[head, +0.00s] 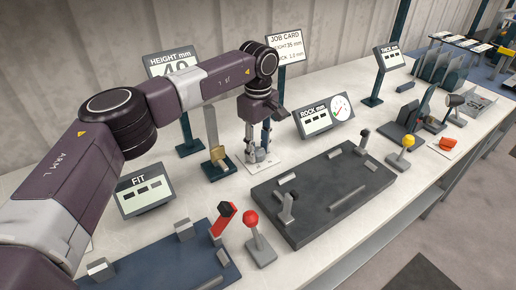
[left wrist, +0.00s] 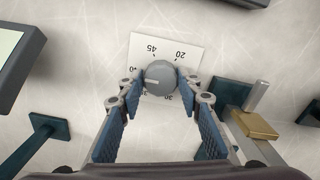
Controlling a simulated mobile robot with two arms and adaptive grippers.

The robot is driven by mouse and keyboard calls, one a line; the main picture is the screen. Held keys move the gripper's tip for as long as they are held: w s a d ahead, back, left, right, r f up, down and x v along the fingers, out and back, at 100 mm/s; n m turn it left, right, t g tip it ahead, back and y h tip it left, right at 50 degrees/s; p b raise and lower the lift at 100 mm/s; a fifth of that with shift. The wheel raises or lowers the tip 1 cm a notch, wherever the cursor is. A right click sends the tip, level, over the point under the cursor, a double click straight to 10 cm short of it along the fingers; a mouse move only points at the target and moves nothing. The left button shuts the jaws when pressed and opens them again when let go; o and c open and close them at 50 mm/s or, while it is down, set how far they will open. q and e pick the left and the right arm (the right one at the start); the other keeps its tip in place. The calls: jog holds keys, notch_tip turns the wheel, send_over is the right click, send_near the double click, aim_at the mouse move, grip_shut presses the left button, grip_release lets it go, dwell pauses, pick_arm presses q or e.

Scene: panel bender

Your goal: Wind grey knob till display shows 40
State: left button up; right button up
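The grey knob (left wrist: 160,77) sits on a white dial plate (left wrist: 194,52) with numbers around it; 45 and 20 are legible, others are partly covered. Its white pointer line points left in the left wrist view. My left gripper (left wrist: 161,82) reaches down over the knob, its blue-padded fingertips against opposite sides of it. In the head view the left gripper (head: 257,148) stands over the plate (head: 262,164). My right gripper is not in view.
A brass-coloured block (head: 218,153) on a stand is close left of the gripper. The job card (head: 287,46) stands behind, and the rock display (head: 316,117) to the right. The dark fixture plate (head: 325,190) with levers and a red-knobbed lever (head: 251,219) lie in front.

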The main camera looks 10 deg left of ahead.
aim_at(258, 151)
pick_arm(q)
jog(key=o, duration=0.3)
notch_tip(258, 151, up, 12)
jog(key=shift+r, duration=0.1)
dwell(0.5)
